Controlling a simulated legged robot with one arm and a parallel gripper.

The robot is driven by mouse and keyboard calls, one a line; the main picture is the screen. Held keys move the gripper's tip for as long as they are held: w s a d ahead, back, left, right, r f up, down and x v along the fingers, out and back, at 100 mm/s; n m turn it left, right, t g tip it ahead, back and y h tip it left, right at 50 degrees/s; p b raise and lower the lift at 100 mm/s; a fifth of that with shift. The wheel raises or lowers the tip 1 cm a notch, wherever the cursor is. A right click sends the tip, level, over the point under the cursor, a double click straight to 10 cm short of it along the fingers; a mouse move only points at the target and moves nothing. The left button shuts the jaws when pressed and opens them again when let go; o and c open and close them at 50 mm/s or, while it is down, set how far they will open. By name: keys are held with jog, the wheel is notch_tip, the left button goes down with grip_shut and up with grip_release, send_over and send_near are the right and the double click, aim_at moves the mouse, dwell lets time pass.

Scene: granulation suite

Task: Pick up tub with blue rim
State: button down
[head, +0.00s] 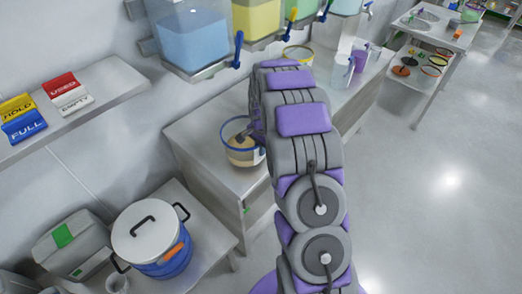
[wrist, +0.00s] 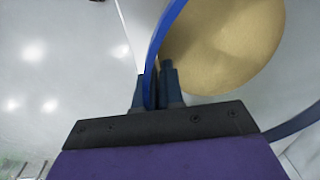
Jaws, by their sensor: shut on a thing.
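The tub with the blue rim (head: 241,154) stands on the grey bench, with tan material inside. In the wrist view its blue rim (wrist: 160,38) passes between my fingers, and the tan contents (wrist: 222,50) fill the right side. My gripper (wrist: 157,88) is shut on the rim, one finger on each side of the wall. In the head view my arm comes from below and hides part of the tub's right side; the fingertips are not clear there. I cannot tell whether the tub's base touches the bench.
Clear bins (head: 192,38) with coloured contents hang above the bench. A yellow-rimmed tub (head: 298,55) and purple-handled jugs (head: 342,70) stand farther back. The floor at right is clear.

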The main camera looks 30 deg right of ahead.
jog(key=shift+a+r, duration=0.1)
jog(key=shift+r, duration=0.75)
jog(key=s+d+r+p, duration=0.1)
jog(key=s+d+p, duration=0.1)
jog(key=s, duration=1.4)
jog(key=shift+p, duration=0.55)
jog(key=shift+a, duration=0.15)
